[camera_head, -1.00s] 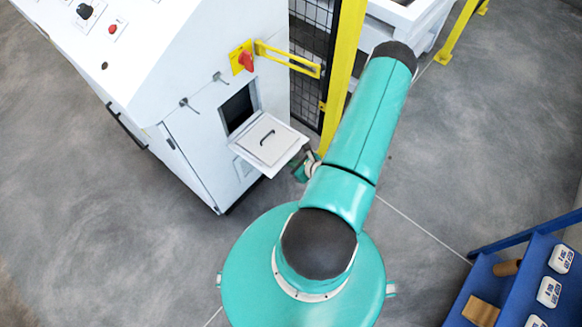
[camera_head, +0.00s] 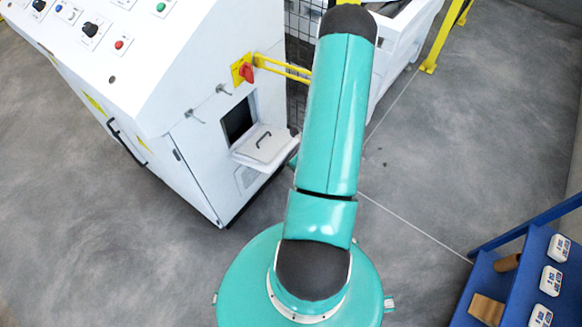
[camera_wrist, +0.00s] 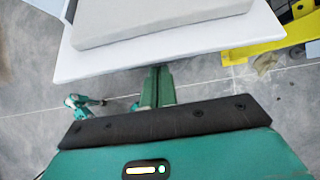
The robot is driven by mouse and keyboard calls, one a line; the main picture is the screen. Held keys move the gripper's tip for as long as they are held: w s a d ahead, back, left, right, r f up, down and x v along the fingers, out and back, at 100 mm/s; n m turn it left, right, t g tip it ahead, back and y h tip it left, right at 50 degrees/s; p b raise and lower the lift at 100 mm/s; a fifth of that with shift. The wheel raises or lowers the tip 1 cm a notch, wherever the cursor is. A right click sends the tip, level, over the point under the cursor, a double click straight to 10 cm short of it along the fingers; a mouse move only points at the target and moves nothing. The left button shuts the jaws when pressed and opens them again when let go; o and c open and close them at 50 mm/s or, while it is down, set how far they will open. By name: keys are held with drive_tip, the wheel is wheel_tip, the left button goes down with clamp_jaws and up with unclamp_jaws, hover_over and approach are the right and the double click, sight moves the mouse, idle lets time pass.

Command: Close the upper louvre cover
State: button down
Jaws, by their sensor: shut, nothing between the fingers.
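The louvre cover (camera_head: 262,149) is a white hinged flap with a dark handle. It stands open, sticking out from the lower edge of a dark square opening (camera_head: 238,121) in the white cabinet. In the wrist view the cover (camera_wrist: 270,40) fills the top as a pale plate with a thicker panel on it. My gripper (camera_wrist: 158,82) is shut and empty, its green fingers reaching to or just under the cover's near edge. I cannot tell if they touch. In the head view my arm hides most of the gripper.
A red switch (camera_head: 247,72) on a yellow plate and a yellow bar (camera_head: 285,67) are above and right of the opening. A small vent (camera_head: 247,177) is below the cover. A blue rack (camera_head: 480,285) stands at lower right. The grey floor between is clear.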

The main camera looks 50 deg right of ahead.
drive_tip(key=shift+g, duration=0.5)
drive_tip(key=w+r, duration=0.1)
drive_tip(key=r, duration=0.2)
drive_tip(key=w+r, duration=0.2)
drive_tip(key=r, duration=0.1)
drive_tip(key=w+r, duration=0.1)
drive_tip(key=r, duration=0.1)
drive_tip(key=shift+w+r, duration=0.4)
drive_tip(key=w+r, duration=0.7)
drive_tip(key=w, duration=0.4)
drive_tip(key=shift+w+a, duration=0.2)
drive_tip(key=shift+w, duration=0.1)
drive_tip(key=shift+r, duration=0.1)
wheel_tip(320, 180, up, 9)
drive_tip(key=w, duration=0.1)
drive_tip(key=shift+w+r, duration=0.2)
drive_tip(key=shift+s, duration=0.15)
idle(0.4)
